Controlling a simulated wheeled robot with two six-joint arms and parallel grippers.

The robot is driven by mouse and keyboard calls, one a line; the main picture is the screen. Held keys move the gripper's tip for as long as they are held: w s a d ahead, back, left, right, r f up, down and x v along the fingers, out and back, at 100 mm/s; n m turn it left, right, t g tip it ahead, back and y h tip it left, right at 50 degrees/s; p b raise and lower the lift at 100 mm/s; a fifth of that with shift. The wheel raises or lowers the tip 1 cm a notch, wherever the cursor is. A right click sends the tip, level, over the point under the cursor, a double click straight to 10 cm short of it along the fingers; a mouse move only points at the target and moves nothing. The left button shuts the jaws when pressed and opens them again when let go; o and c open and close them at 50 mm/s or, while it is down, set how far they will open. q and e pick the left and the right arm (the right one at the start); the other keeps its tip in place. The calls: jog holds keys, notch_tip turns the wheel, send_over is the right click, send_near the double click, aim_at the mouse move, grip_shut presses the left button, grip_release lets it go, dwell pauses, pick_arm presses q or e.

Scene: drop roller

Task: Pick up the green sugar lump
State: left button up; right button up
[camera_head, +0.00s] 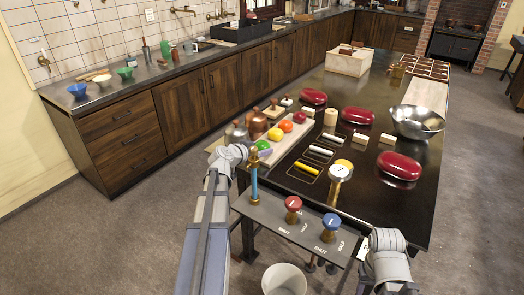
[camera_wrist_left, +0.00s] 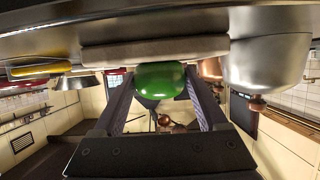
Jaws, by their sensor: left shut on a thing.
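The green sugar lump (camera_head: 263,146) shows at the near end of a pale board (camera_head: 285,150). In the left wrist view the rounded, glossy green lump (camera_wrist_left: 160,80) sits between the two fingers, right by the board's edge (camera_wrist_left: 150,50). My left gripper (camera_head: 256,153) is shut on it. I cannot tell whether the lump still touches the board. Yellow (camera_head: 276,134), orange (camera_head: 286,126) and red (camera_head: 299,117) lumps lie in a row farther along the board. Part of my right arm shows at the lower right, but its gripper is not visible.
Copper and grey pots (camera_head: 259,124) stand left of the board. A panel with red and blue knobs (camera_head: 331,221) is at the near edge.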

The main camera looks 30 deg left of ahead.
aim_at(260, 144)
pick_arm(q)
jog(key=shift+c, duration=1.1)
jog(key=shift+r, duration=0.1)
notch_tip(260, 144, up, 10)
jog(key=p, duration=1)
